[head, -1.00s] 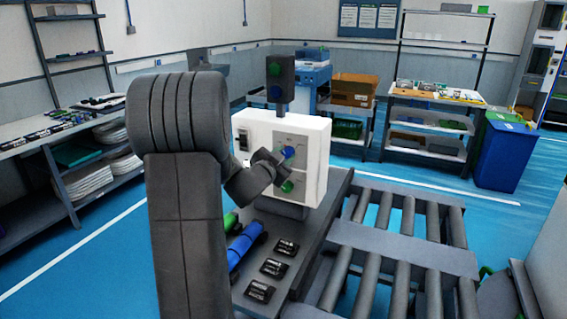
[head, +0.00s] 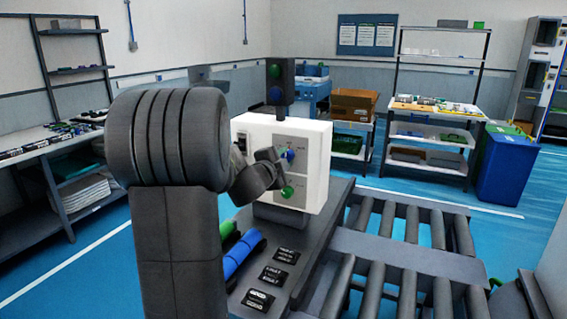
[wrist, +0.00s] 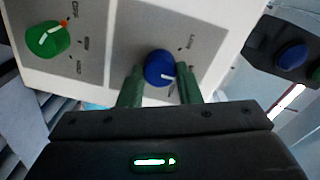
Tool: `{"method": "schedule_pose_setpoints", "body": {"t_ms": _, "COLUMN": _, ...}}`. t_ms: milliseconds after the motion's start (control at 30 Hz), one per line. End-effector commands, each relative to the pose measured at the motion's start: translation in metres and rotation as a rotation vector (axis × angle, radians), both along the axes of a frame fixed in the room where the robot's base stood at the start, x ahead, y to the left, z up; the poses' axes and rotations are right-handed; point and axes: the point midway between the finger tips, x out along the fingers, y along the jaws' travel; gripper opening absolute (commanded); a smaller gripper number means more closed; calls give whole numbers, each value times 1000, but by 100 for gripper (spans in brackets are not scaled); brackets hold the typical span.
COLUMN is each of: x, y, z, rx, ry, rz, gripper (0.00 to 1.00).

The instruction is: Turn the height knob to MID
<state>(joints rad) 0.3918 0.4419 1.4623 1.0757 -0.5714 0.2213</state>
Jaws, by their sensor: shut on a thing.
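A white control box (head: 315,165) stands on the grey machine, with a blue knob (head: 291,155) above a green knob (head: 287,191) on its grey panel. My gripper (head: 277,164) is at the blue knob. In the wrist view, its green fingers (wrist: 160,84) are on either side of the blue knob (wrist: 159,66), shut on it. The knob's white pointer line aims to the lower right. One small label is beside it; others are hidden or unreadable. The green knob (wrist: 47,39) is to the left, clear of the fingers, with its own printed labels.
A dark post with green and blue round parts (head: 278,82) rises behind the box. Green and blue cylinders (head: 243,254) and black labelled blocks (head: 271,277) lie in front of it. A roller conveyor (head: 400,255) is to the right.

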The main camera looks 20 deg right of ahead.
Motion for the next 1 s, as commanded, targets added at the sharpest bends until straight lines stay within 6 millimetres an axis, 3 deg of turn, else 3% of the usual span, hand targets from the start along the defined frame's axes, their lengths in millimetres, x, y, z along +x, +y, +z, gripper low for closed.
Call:
{"method": "schedule_pose_setpoints", "body": {"t_ms": 500, "x": 0, "y": 0, "z": -2, "rx": 14, "ry": -12, "rz": -1, "gripper": 8}}
{"method": "schedule_pose_setpoints", "body": {"t_ms": 533, "x": 0, "y": 0, "z": -1, "rx": 14, "ry": -12, "rz": -1, "gripper": 35}}
{"method": "schedule_pose_setpoints", "body": {"t_ms": 633, "x": 0, "y": 0, "z": -1, "rx": 14, "ry": -12, "rz": -1, "gripper": 52}}
{"method": "schedule_pose_setpoints", "body": {"t_ms": 1000, "x": -3, "y": 4, "z": 0, "rx": 12, "ry": -13, "rz": 0, "gripper": 52}}
